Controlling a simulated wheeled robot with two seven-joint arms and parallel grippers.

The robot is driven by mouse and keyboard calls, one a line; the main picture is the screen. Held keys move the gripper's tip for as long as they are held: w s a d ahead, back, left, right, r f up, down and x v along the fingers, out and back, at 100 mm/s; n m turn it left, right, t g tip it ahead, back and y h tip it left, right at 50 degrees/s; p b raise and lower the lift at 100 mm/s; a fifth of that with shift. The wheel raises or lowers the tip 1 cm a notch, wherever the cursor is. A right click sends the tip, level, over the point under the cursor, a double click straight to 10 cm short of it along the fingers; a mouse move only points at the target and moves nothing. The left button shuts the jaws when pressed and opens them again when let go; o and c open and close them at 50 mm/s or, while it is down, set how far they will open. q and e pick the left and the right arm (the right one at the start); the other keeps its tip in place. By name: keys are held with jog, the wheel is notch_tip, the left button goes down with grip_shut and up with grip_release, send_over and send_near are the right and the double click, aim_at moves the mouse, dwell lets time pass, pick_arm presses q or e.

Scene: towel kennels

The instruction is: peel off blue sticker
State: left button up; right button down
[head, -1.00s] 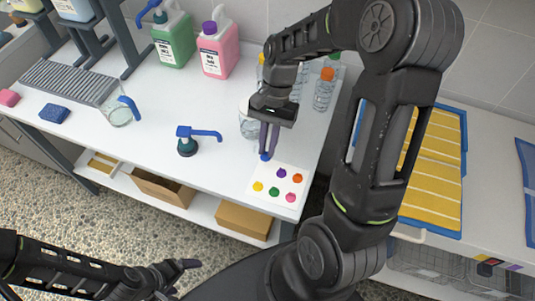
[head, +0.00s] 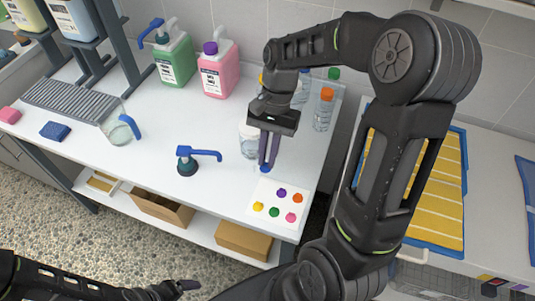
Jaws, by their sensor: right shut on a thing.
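A white sticker sheet (head: 262,192) lies near the front right of the white table. Purple (head: 281,193), orange (head: 297,198), yellow (head: 258,206), green (head: 274,212) and pink (head: 290,217) round stickers show on it. My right gripper (head: 267,165) points down just past the sheet's far edge and is shut on the blue sticker (head: 265,169). Only a little blue shows at the fingertips, and it looks clear of the sheet. My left gripper (head: 185,286) is low in the picture, away from the table; its jaw state is unclear.
A clear jar (head: 249,140) stands close left of my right gripper, with small bottles (head: 323,110) behind. A blue pump (head: 188,160) stands left of the sheet. Green (head: 174,62) and pink (head: 216,72) jugs stand at the back.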

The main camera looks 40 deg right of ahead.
notch_tip(320, 180, up, 4)
jog(key=p, duration=0.3)
jog(key=shift+p, duration=0.3)
